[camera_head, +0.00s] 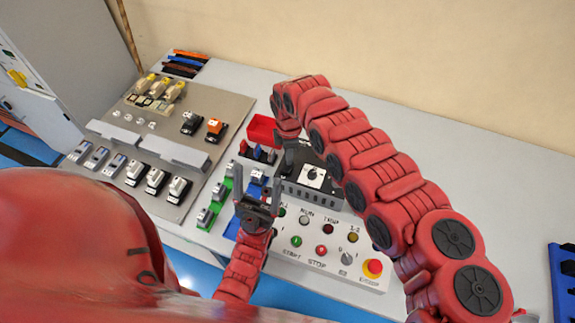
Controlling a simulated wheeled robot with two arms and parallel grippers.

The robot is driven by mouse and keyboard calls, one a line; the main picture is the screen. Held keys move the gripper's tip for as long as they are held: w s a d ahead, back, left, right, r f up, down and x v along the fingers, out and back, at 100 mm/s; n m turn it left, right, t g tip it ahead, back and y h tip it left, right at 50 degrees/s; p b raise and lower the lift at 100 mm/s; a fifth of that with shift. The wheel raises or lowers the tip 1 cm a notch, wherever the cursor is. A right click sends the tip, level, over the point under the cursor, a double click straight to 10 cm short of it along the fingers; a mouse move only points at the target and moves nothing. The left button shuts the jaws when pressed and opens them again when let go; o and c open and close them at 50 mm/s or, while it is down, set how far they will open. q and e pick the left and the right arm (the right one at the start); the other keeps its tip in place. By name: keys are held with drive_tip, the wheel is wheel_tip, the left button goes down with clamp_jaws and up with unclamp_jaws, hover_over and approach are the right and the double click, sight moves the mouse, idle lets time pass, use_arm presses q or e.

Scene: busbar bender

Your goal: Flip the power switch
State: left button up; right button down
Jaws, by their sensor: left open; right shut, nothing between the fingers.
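A black box (322,162) with a white-faced round dial (313,175) stands on the grey bench. In front of it is a light control panel (316,275) with lamps, a green button (297,241), a red button (321,250), a small grey selector knob (347,258) and a red emergency stop (373,267). I cannot tell which of these is the power switch. My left gripper (257,182) is open and empty, fingers up, at the panel's left end. My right arm arches over the black box. Its gripper (289,152) is shut and empty, pointing down at the box's left rear; its tips are partly hidden.
A red bin (262,130) stands behind the grippers. Green and blue terminal blocks (217,192) lie left of my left gripper. A grey board (215,112) with breakers and relays fills the bench's left. A blue rack (562,285) is at the right edge.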

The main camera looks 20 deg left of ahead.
drive_tip(key=shift+r+p, duration=1.1)
drive_tip(key=shift+r, duration=1.2)
wheel_tip(320, 180, up, 2)
drive_tip(key=shift+r+p, duration=0.25)
drive_tip(key=shift+p, duration=0.15)
